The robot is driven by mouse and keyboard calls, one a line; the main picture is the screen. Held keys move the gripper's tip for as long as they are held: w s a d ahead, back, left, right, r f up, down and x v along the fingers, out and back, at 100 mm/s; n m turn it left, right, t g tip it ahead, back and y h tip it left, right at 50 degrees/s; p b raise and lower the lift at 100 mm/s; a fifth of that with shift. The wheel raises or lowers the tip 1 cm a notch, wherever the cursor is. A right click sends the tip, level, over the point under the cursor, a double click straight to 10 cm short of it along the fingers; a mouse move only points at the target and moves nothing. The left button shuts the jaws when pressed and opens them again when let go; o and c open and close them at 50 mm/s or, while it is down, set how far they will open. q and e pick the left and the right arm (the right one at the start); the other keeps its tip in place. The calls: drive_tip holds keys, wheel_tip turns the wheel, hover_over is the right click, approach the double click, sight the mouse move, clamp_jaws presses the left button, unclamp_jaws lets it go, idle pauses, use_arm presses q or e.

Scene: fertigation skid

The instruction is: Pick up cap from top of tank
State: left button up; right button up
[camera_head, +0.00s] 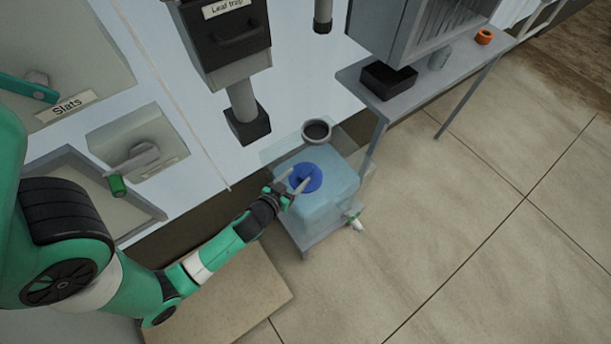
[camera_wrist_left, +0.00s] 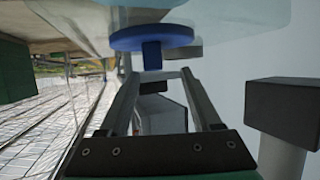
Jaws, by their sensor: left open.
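The tank (camera_head: 325,199) is a pale blue translucent box on a low stand beside the wall panel. The blue round cap (camera_head: 308,178) sits on its top. In the left wrist view the cap is a blue disc (camera_wrist_left: 131,39) with a narrow blue handle (camera_wrist_left: 151,56) sticking out towards my gripper. My left gripper (camera_head: 292,181) is open at the cap in the head view. In the wrist view its two fingers (camera_wrist_left: 158,76) stand on either side of the handle's end, and I cannot tell whether they touch it. My right gripper is not in view.
A round dark-mouthed cup (camera_head: 316,131) stands just behind the tank. A grey side table (camera_head: 402,105) with a black tray (camera_head: 388,80) and an orange ring (camera_head: 484,36) is to the right. A downpipe with a black foot (camera_head: 247,124) is behind. The tiled floor at right is clear.

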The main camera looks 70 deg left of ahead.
sight(304, 174)
use_arm(q)
drive_tip(key=x, duration=0.2)
drive_tip(key=b+x, duration=0.1)
drive_tip(key=x, duration=0.2)
drive_tip(key=shift+w+d+f, duration=0.1)
drive_tip(key=shift+w+d, duration=0.15)
drive_tip(key=shift+w, duration=0.05)
clamp_jaws()
